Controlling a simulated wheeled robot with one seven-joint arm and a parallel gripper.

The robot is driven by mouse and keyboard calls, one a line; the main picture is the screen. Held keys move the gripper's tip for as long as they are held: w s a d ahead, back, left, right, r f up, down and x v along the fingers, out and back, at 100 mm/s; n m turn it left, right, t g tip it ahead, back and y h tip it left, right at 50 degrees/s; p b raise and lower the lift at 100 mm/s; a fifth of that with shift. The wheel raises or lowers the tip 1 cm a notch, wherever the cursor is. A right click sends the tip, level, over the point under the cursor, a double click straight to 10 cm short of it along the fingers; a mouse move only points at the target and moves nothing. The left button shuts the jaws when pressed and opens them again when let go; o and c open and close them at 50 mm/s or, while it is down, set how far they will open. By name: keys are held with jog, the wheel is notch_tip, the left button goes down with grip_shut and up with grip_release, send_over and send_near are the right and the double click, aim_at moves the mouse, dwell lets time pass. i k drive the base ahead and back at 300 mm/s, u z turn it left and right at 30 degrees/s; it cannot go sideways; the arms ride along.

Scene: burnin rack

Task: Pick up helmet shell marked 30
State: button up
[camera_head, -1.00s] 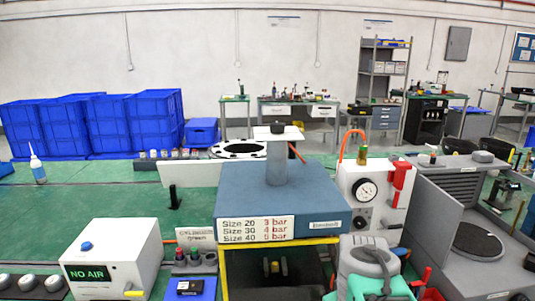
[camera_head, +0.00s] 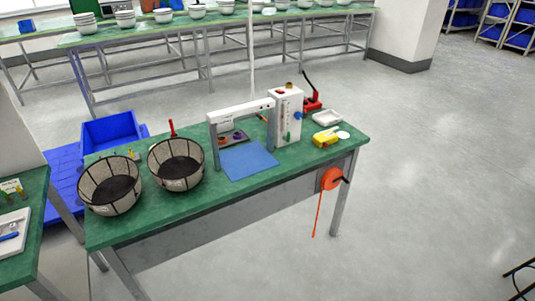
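Several white, rounded, bowl-like shells stand along the far green bench at the top of the head view, some of them in stacks. One stack (camera_head: 125,18) is near the bench's left part, and a single shell (camera_head: 197,10) is farther right. They may be helmet shells, but they are too small to be sure. No mark 30 can be read on any of them. My gripper is not in view.
A nearer green table (camera_head: 225,200) holds two mesh baskets (camera_head: 110,185) (camera_head: 182,165), a white frame (camera_head: 240,110), a blue mat (camera_head: 249,161) and a white box device (camera_head: 287,115). An orange reel (camera_head: 331,179) hangs at its right end. Open grey floor (camera_head: 440,180) lies to the right.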

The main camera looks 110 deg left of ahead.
aim_at(177, 164)
jog(key=u, duration=3.15)
jog(key=i, duration=2.95)
jog(key=u, duration=1.3)
